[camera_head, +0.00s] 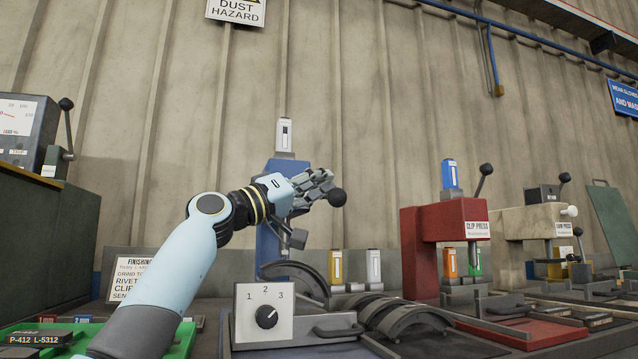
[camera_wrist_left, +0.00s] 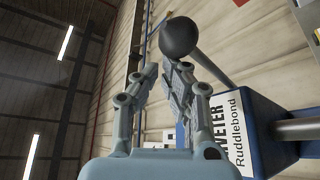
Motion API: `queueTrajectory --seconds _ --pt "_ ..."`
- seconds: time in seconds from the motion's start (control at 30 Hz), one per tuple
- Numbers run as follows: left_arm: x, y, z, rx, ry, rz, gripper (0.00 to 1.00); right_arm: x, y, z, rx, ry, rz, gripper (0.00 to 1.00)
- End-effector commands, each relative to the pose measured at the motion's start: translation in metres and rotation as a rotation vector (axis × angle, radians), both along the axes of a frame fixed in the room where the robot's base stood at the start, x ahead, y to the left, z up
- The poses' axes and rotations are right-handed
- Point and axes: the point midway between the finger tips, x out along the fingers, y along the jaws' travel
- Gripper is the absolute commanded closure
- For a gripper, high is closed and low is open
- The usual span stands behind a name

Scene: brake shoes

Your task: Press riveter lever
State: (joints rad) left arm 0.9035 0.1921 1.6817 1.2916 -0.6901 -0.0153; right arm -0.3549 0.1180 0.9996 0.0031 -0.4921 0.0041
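The blue riveter (camera_head: 270,240) stands at the middle of the bench, partly hidden behind my left arm. Its label also shows in the left wrist view (camera_wrist_left: 238,118). The lever's black ball knob (camera_head: 337,197) is at the fingertips of my left gripper (camera_head: 318,188). In the left wrist view the knob (camera_wrist_left: 180,37) shows at the ends of the fingers, with the grey lever shaft (camera_wrist_left: 213,68) running behind the right finger. The left fingers (camera_wrist_left: 166,62) are apart. I cannot tell if they touch the knob. My right gripper is in neither view.
A white dial box (camera_head: 265,313) marked 1 2 3 stands in front of the riveter, beside curved brake shoes (camera_head: 400,317). The red clip press (camera_head: 445,235) and a beige press (camera_head: 545,222) stand to the right. A green tray (camera_head: 180,340) lies front left.

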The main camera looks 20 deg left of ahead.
Motion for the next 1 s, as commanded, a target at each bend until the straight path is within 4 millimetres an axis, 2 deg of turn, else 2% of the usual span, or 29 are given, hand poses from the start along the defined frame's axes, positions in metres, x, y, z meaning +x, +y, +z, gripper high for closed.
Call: queueTrajectory --seconds 0.03,0.43,0.8,1.0 --pt "0.001 -0.003 -0.011 0.006 0.020 -0.012 1.00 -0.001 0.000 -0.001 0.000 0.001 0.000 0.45" --pt "-0.004 0.003 -0.015 0.006 0.022 -0.009 1.00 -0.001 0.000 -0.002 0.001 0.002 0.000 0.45" --pt "-0.057 0.049 -0.039 0.007 0.011 -0.001 1.00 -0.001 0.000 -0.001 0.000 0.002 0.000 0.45" --pt "-0.078 0.066 -0.047 0.002 0.005 0.001 1.00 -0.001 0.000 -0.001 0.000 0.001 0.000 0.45"
